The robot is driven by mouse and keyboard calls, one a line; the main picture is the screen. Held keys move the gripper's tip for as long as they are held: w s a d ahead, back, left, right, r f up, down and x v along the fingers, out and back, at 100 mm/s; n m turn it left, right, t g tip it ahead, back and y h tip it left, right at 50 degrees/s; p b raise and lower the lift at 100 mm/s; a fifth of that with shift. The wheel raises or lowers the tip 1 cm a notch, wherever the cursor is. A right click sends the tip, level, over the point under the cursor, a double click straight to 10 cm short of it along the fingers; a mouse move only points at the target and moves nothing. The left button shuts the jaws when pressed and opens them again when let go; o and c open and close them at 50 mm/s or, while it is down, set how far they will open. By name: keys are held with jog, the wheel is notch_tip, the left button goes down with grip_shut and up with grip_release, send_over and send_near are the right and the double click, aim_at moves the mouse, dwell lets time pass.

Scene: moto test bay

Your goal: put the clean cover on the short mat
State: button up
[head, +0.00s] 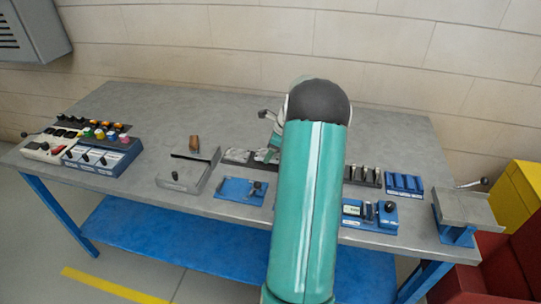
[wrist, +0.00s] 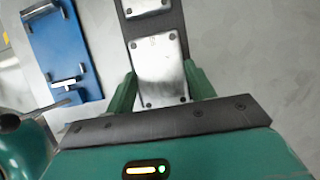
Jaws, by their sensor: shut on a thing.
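A shiny metal cover (wrist: 163,78) with dark spots near its corners sits between my gripper's two green fingers in the wrist view. My gripper (wrist: 160,72) is shut on this cover, which lies over or just above a dark strip-shaped mat (wrist: 172,24); I cannot tell if they touch. A second, similar metal cover (wrist: 148,7) lies farther along the strip, cut off by the top edge. I cannot tell which mat is the short one.
A blue plate with a clamp (wrist: 63,50) lies left of the strip in the wrist view. The grey bench (head: 190,105) also carries a grey metal fixture (head: 178,177), control boxes (head: 103,155) at left, and several blue blocks (head: 404,182) at right. The bench's back is clear.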

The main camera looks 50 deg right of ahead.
jog(key=shift+f, duration=0.9)
jog(key=o, duration=1.1)
jog(key=shift+f, duration=0.15)
jog(key=shift+c, duration=0.2)
jog(key=v, duration=1.2)
jog(key=w+a+r+n, duration=0.2)
jog(key=a+r+n, duration=0.2)
jog(key=a, duration=0.5)
jog(key=w+a+r+n+h, duration=0.15)
jog(key=a+r+n, duration=0.3)
jog(key=a, duration=0.45)
jog(key=w+a+r+n, duration=0.25)
jog(key=a+n, duration=0.25)
jog(key=a, duration=0.4)
jog(key=s+a+n, duration=0.5)
jog(key=a+n, duration=0.1)
jog(key=a, duration=0.2)
jog(key=s+a+n+t, duration=0.1)
jog(key=s+a+n, duration=0.4)
jog(key=a, duration=0.3)
jog(key=s+a+r+n, duration=0.1)
jog(key=s+a+n, duration=0.4)
jog(key=a+n, duration=0.2)
jog(key=shift+a+t, duration=0.3)
jog(key=shift+a, duration=0.2)
